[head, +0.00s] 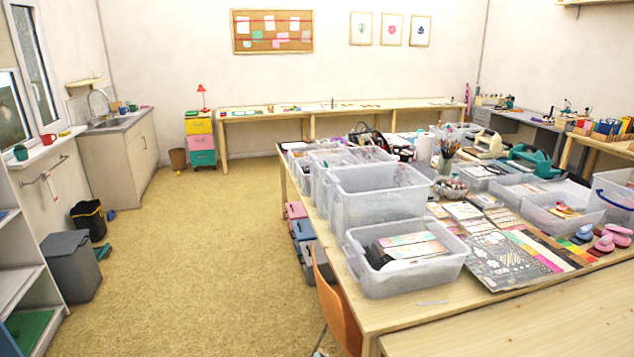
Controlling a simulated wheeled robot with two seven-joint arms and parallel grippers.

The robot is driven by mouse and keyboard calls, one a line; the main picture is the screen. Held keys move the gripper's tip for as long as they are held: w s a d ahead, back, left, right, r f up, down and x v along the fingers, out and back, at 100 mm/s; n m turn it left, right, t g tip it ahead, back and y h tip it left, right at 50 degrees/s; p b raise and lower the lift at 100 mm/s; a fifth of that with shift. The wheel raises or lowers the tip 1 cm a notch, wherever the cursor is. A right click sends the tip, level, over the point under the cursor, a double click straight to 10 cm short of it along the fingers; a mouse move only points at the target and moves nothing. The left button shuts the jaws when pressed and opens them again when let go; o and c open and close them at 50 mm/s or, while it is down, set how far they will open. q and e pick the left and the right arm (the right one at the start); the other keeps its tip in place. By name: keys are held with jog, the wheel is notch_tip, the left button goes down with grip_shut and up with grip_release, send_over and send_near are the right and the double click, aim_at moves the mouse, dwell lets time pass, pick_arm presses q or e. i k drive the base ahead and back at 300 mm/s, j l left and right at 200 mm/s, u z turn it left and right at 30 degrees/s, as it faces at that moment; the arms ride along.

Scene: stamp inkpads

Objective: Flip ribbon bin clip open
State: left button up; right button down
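Several clear plastic bins stand on the craft table. The nearest bin (408,278) is open and holds cards and a dark item. A taller bin (378,205) stands behind it. A bin (612,192) with a blue handle shows at the right edge, cut off by the frame. I cannot tell which one is the ribbon bin, and no clip can be made out at this size. Neither of my grippers is in view.
The craft table (430,309) fills the right side, with stencil sheets (505,260) and pink punches (613,238) on it. An orange chair (335,308) stands at its left edge. A grey trash bin (72,266) is at left. The floor (200,250) between is clear.

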aim_at(332, 180)
jog(key=i+j, duration=0.15)
jog(key=j, duration=0.25)
jog(key=i+j, duration=0.1)
jog(key=j, duration=0.3)
jog(key=i+j+u, duration=0.1)
jog(key=j, duration=0.35)
jog(key=i+j, duration=0.2)
jog(key=j, duration=0.2)
jog(key=i+l, duration=0.15)
jog(key=i, duration=0.2)
jog(key=i+l+u, duration=0.1)
jog(key=i, duration=0.25)
